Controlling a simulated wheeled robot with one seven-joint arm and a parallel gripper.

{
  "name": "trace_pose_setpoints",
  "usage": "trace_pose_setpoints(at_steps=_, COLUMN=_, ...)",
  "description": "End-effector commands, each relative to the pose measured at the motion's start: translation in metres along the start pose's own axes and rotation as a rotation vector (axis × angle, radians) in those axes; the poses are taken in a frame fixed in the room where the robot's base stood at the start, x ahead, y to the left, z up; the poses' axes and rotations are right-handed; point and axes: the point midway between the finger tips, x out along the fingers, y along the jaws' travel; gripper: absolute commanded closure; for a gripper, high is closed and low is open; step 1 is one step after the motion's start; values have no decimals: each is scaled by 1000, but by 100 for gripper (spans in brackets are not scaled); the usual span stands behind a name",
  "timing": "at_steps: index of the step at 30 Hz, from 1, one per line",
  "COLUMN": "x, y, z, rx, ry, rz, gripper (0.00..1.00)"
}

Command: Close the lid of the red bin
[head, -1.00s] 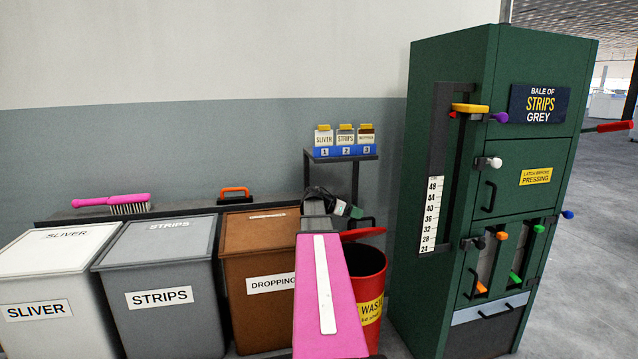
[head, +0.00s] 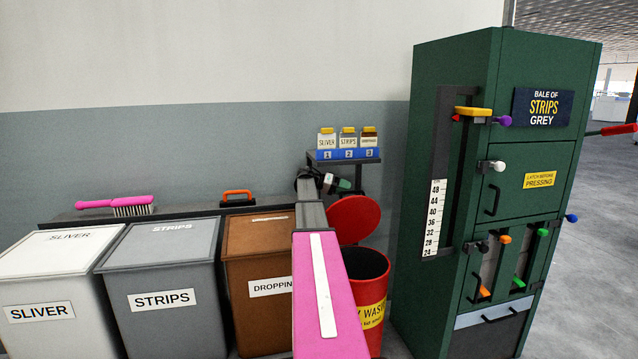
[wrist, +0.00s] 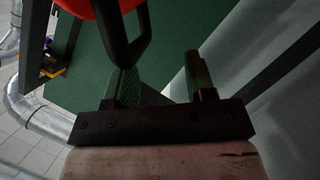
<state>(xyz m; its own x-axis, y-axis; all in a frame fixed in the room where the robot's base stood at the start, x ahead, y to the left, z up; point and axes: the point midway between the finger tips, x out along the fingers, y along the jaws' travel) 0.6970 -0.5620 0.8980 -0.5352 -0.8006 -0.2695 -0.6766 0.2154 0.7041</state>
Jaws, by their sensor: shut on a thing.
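The red bin (head: 368,267) stands between the brown bin and the green press. Its round red lid (head: 353,220) is open, standing up steeply at the bin's back edge, with its disc facing me. My gripper (head: 335,183) is above and a little left of the lid, partly behind my pink arm. In the wrist view, a red part of the lid (wrist: 93,9) shows at the top, with its dark loop handle (wrist: 130,45) beside my fingertips (wrist: 160,80). My gripper is shut on this handle, though the exact contact is hard to see.
The green press (head: 455,190) with its projecting levers stands close on the right. Brown (head: 258,240), grey (head: 162,262) and white (head: 52,258) bins line the left. Floor is clear at the far right.

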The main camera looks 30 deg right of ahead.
Motion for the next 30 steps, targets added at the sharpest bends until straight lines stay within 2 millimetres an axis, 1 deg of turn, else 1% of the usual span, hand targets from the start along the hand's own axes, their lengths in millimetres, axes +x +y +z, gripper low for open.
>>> trace_pose_setpoints(at_steps=1, x=-3, y=-14, z=-8, rx=-29, ry=-5, rz=4, gripper=60)
trace_pose_setpoints(at_steps=5, x=-8, y=-31, z=-20, rx=-104, ry=-5, rz=35, gripper=60)
trace_pose_setpoints(at_steps=7, x=-22, y=-25, z=-16, rx=-99, ry=-4, rz=33, gripper=60)
trace_pose_setpoints(at_steps=18, x=-83, y=-25, z=-16, rx=-95, ry=-3, rz=36, gripper=60)
trace_pose_setpoints(at_steps=24, x=-103, y=-25, z=-16, rx=-95, ry=-3, rz=37, gripper=60)
trace_pose_setpoints(at_steps=30, x=-109, y=-25, z=-16, rx=-95, ry=-3, rz=38, gripper=60)
